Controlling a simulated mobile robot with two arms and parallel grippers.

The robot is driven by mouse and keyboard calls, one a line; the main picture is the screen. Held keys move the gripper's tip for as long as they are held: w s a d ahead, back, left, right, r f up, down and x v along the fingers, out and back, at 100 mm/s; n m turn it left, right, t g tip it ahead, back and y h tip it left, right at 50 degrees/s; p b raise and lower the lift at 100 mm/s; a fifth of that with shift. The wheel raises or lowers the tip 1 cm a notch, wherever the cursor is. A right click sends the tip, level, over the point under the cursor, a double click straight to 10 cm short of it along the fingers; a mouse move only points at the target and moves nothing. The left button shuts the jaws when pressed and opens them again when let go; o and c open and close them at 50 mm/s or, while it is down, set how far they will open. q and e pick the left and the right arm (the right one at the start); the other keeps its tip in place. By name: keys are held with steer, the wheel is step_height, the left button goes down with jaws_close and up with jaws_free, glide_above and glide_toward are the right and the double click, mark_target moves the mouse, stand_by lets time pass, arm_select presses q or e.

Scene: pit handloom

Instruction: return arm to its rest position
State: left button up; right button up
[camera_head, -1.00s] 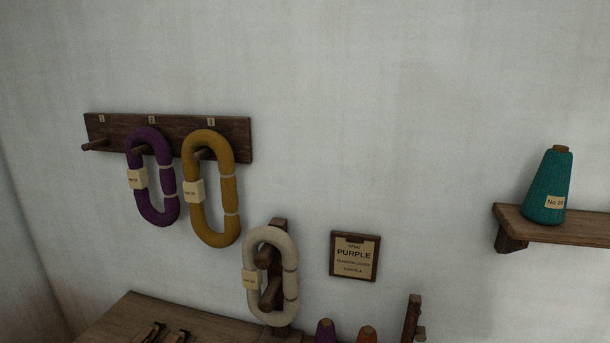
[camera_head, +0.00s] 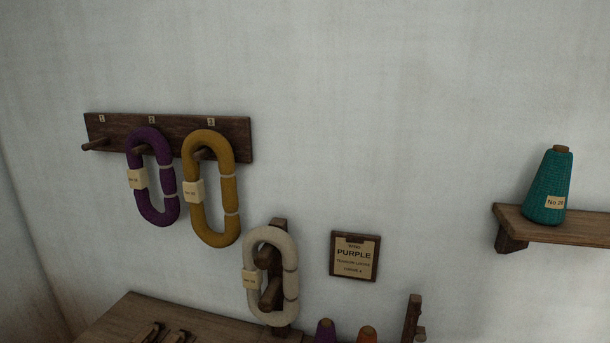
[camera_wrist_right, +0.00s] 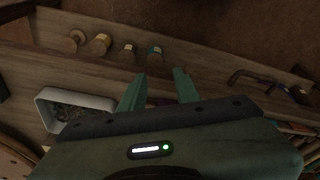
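My right gripper (camera_wrist_right: 164,74) shows in the right wrist view. Its two green fingers stand apart with nothing held between them. It is over a wooden surface, and its height above that surface is hard to tell. Neither arm shows in the head view, and my left gripper is in no view. In the head view a purple hank (camera_head: 168,182) hangs on peg 2 and a mustard hank (camera_head: 229,190) on peg 3 of the peg rail (camera_head: 97,125). Peg 1 is bare. A cream hank (camera_head: 290,255) hangs on a lower wooden holder.
A white tray (camera_wrist_right: 41,103) with small contents lies left of my right gripper. Several small round pieces (camera_wrist_right: 101,44) sit ahead. A sign reading PURPLE (camera_head: 355,256) is on the wall. A teal cone (camera_head: 547,185) stands on a shelf (camera_head: 580,231). A wooden tabletop (camera_head: 125,318) is below.

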steer(key=s+d+f+g, duration=0.1)
steer(key=s+f, duration=0.3)
steer(key=f, duration=0.5)
steer(key=s+f, duration=0.4)
steer(key=f, duration=0.5)
steer(key=s+d+f, duration=0.2)
steer(key=s+f, duration=0.5)
steer(key=s, duration=0.4)
steer(key=shift+s+d+g, duration=0.2)
steer(key=shift+s+g, duration=0.15)
steer(key=shift+g, duration=0.05)
